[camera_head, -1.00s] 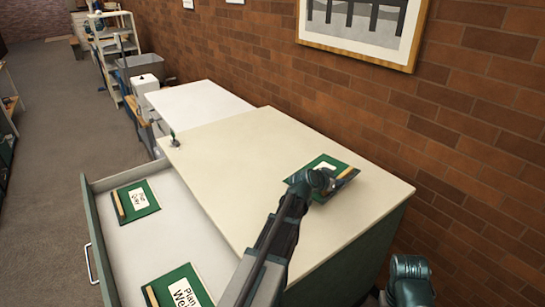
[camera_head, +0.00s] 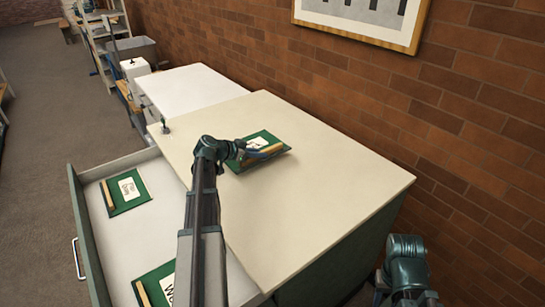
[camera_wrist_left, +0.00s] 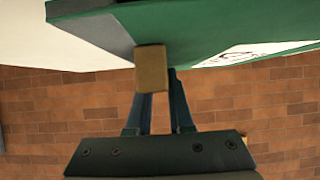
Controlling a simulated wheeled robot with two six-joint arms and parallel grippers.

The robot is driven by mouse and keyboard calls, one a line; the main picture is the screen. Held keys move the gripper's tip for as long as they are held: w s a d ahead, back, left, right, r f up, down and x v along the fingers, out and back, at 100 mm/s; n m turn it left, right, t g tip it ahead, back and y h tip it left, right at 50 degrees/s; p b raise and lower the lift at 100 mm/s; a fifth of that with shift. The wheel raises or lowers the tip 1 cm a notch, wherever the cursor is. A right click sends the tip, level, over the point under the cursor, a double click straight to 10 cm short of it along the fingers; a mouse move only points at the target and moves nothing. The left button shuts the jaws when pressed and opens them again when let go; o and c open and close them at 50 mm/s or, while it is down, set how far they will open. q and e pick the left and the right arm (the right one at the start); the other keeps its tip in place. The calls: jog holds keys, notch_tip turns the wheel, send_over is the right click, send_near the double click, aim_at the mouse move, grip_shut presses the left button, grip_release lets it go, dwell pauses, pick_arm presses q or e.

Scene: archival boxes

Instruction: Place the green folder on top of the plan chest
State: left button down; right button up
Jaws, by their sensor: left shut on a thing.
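The green folder (camera_head: 257,139) has a white label and a wooden strip along its near edge. My left gripper (camera_head: 247,155) is shut on that strip, over the middle of the cream top of the plan chest (camera_head: 300,210). In the left wrist view the folder (camera_wrist_left: 200,25) fills the upper part, and its wooden tab (camera_wrist_left: 151,72) sits at the fingertips. I cannot tell whether the folder touches the top or hangs just above it. Part of my right arm shows at the lower right, but its gripper is not visible.
The chest's drawer (camera_head: 140,222) is pulled open on the left, with two green labelled folders in it (camera_head: 126,191) (camera_head: 155,287). A small item (camera_head: 164,127) stands at the top's left corner. A white-topped cabinet (camera_head: 195,90) adjoins behind. A brick wall (camera_head: 470,110) runs along the right.

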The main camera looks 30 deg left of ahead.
pick_arm(q)
jog(key=shift+s+a, duration=0.65)
jog(key=shift+a, duration=0.3)
jog(key=b, duration=0.2)
send_over(295, 176)
jog(key=shift+s+f, duration=0.1)
jog(key=shift+f, duration=0.65)
notch_tip(295, 176, down, 4)
jog(key=b, duration=0.3)
jog(key=shift+d+r, duration=0.1)
jog(key=shift+r, duration=0.2)
jog(key=shift+f, duration=0.15)
jog(key=c, duration=0.8)
grip_release()
